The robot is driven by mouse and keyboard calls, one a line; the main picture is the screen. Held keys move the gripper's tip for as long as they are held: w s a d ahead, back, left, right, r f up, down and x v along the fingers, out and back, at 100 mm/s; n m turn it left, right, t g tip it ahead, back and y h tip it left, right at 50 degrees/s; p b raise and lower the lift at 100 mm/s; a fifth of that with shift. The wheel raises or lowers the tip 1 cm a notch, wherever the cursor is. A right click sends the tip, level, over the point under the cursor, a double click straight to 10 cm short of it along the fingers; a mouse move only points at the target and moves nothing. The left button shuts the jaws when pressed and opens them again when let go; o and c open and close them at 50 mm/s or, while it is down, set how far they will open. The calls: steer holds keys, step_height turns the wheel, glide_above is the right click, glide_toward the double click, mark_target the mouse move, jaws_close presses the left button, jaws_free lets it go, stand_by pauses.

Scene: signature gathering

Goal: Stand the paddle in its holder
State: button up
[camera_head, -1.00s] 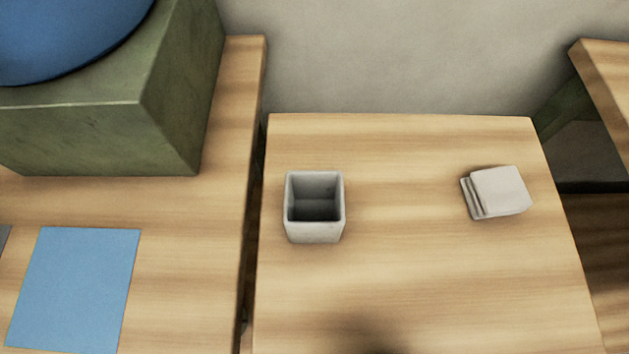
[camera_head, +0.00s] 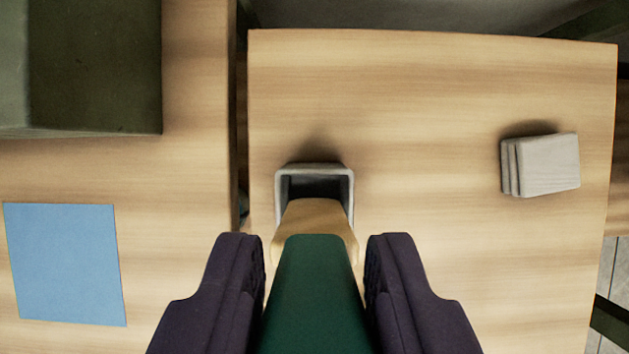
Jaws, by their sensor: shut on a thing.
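The holder (camera_head: 348,177) is a small grey square cup, open at the top, on the middle table. My gripper (camera_head: 316,245), with two dark purple fingers, comes in from the bottom of the picture and is shut on the paddle (camera_head: 312,290). The paddle shows a green part between the fingers and a tan end (camera_head: 314,215) pointing at the holder. The tan end covers the near side of the holder's mouth. I cannot tell whether it is above the rim or inside. The far part of the mouth looks dark and empty.
A stack of pale grey square pieces (camera_head: 548,165) lies at the right of the table (camera_head: 430,100). A blue sheet (camera_head: 65,265) and a dark green block (camera_head: 90,70) are on the left table, across a narrow gap. The wood around the holder is clear.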

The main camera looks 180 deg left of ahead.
mark_target(315, 248)
step_height(315, 248, down, 7)
steer(key=shift+r+b, duration=0.1)
steer(key=shift+b, duration=0.6)
steer(key=o, duration=1.1)
steer(key=shift+c, duration=0.2)
steer(key=shift+r, duration=0.15)
steer(key=p+v, duration=0.2)
steer(key=v, duration=1)
steer(key=shift+p, duration=0.3)
